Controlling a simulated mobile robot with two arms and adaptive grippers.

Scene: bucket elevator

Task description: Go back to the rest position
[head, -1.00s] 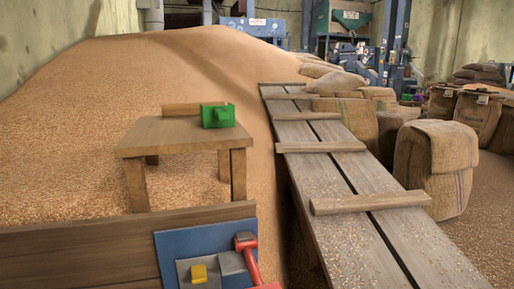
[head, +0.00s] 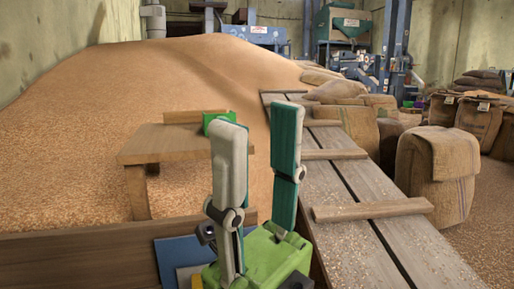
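My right gripper (head: 259,118) stands upright in the lower middle of the head view. Its green body is at the bottom edge. Its two long fingers, one pale grey and one teal, point up and are well apart, with nothing between them. My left gripper does not show.
A wooden table (head: 160,150) with a partly hidden green block (head: 210,119) stands before a large grain heap (head: 120,85). A plank ramp (head: 360,186) with cross-slats runs up at the right. Filled sacks (head: 436,165) stand beyond it.

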